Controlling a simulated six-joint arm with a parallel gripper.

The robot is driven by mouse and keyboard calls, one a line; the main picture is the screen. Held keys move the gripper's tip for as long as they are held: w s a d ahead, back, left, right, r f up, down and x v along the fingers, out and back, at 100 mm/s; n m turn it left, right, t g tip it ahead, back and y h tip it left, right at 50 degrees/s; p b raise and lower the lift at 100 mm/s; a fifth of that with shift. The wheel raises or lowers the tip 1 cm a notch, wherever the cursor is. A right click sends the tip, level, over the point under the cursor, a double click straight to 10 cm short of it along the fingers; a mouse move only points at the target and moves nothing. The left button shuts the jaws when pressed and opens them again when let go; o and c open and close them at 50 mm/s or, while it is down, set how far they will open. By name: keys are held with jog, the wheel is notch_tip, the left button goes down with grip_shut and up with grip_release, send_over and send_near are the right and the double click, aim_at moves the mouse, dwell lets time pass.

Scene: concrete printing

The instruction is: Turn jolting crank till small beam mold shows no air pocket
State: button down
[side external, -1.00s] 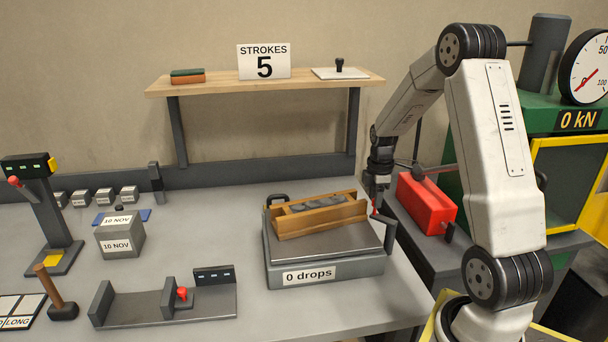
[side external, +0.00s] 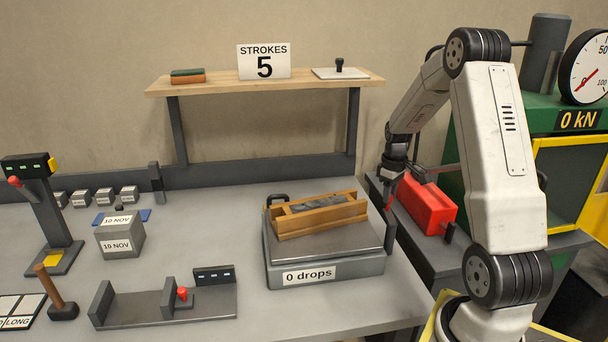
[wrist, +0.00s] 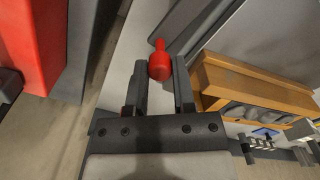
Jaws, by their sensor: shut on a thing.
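The small beam mold (side external: 340,219), a wooden trough, sits on the jolting table (side external: 374,268), whose label reads "0 drops". The grey fill (side external: 318,205) in the mold looks dark and uneven; I cannot make out single air pockets. In the wrist view the mold (wrist: 255,80) lies to the right of my gripper. My gripper (wrist: 160,75) is shut on the red crank knob (wrist: 160,62) at the table's right side. In the side view my gripper (side external: 389,190) partly hides the knob, and the dark crank arm (side external: 390,236) hangs below it.
A red box-shaped mold (side external: 424,208) stands close to the right of my gripper. A shelf (side external: 210,88) holds a "STROKES 5" sign (side external: 264,62). Grey cubes (side external: 122,238) and a dark bench fixture (side external: 165,308) stand on the left. The bench left of the jolting table is partly clear.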

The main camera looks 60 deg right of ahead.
jog(key=s+m, duration=0.7)
jog(key=m, duration=1)
jog(key=a+m, duration=0.8)
jog(key=m, duration=1)
jog(key=shift+a, duration=0.3)
jog(key=shift+w+m, duration=0.15)
jog(key=shift+m, duration=0.15)
jog(key=shift+c, duration=2.2)
grip_release()
